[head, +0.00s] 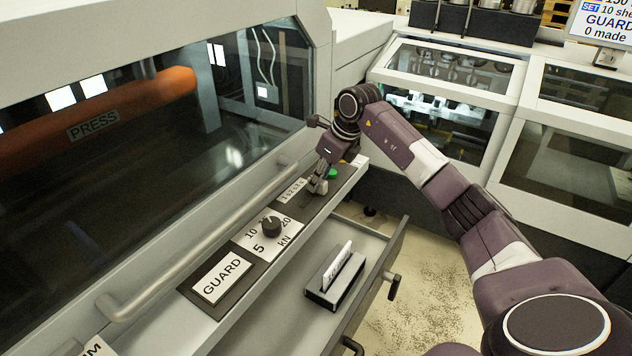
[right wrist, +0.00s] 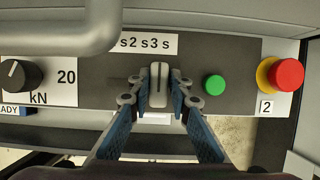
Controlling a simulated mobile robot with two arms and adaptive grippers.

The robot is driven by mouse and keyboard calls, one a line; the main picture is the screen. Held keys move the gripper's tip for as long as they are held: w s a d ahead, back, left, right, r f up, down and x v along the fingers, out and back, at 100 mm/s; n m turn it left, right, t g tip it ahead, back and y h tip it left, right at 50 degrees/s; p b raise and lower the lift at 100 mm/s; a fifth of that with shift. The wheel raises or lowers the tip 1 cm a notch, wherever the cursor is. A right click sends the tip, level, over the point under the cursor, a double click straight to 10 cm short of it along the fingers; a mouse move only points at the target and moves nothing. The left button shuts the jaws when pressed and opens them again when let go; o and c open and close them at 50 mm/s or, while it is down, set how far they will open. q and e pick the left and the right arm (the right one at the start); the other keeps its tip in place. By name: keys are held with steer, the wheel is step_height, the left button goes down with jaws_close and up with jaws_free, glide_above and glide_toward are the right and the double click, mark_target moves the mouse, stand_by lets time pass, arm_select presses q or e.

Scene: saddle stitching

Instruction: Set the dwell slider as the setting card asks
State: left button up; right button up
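The dwell slider's grey knob (right wrist: 158,86), with a dark line on its face, stands on the dark panel below a white scale strip (right wrist: 148,44) reading "s2 s3 s", partly cut off by a rail. The knob sits under the middle of the visible strip, near the "2 s" and "3 s" marks. My right gripper (right wrist: 158,78) has its fingertips on both sides of the knob and appears shut on it. In the head view my right gripper (head: 318,184) hides the knob. A card (head: 343,262) stands in a dark holder, its writing unreadable. My left gripper is not in view.
A green button (right wrist: 214,85) and a red stop button (right wrist: 287,74) are right of the slider. A force dial (head: 271,226) and a GUARD plate (head: 222,280) lie along the panel. A handrail (head: 205,240) runs beside it. A screen (head: 605,22) is partly cut off.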

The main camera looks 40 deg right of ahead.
steer(key=shift+o, duration=1.2)
steer(key=shift+w+d+r, duration=0.1)
steer(key=shift+d+r, duration=0.05)
steer(key=shift+d, duration=0.05)
steer(key=shift+o, duration=0.6)
steer(key=shift+d, duration=0.15)
steer(key=shift+r, duration=0.15)
steer(key=v, duration=1.1)
steer(key=shift+s, duration=0.4)
steer(key=shift+d, duration=0.1)
